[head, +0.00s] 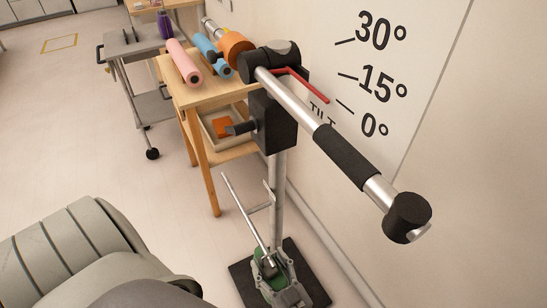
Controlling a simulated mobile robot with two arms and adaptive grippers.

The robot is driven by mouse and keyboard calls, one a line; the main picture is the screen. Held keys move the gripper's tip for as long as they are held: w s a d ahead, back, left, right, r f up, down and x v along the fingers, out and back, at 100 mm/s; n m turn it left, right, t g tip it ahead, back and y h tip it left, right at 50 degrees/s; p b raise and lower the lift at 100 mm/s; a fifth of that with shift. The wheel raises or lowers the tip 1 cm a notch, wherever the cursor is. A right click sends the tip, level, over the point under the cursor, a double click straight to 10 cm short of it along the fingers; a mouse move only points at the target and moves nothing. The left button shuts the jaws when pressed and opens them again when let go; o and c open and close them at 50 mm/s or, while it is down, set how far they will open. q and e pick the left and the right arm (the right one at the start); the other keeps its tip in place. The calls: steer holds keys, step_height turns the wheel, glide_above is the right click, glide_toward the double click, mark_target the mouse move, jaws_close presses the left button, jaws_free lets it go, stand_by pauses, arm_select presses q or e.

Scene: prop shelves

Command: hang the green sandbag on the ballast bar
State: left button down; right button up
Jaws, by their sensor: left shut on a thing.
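The green sandbag (257,269) is low in the head view, over the black base plate of the stand. My left gripper (271,267) is shut on it and covers much of it. A thin silver bar (243,207), which looks like the ballast bar, slants beside the stand's post (278,200) and is joined to it by a short arm. Its near end meets the gripper and bag area. I cannot tell whether the bag touches the bar or hangs on it. My right gripper is not in view.
A silver tube with a black grip (345,158) and black end cap reaches out above the stand, near the wall. A wooden shelf (215,92) behind holds pink (184,62) and blue rolls. A grey cart (135,45) stands further back. Floor at left is clear.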

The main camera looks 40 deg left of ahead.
arm_select(q)
steer(key=shift+x, duration=1.3)
steer(key=shift+f+b, duration=0.2)
steer(key=shift+b, duration=0.35)
steer(key=shift+c, duration=2.4)
jaws_free()
steer(key=shift+o, duration=0.4)
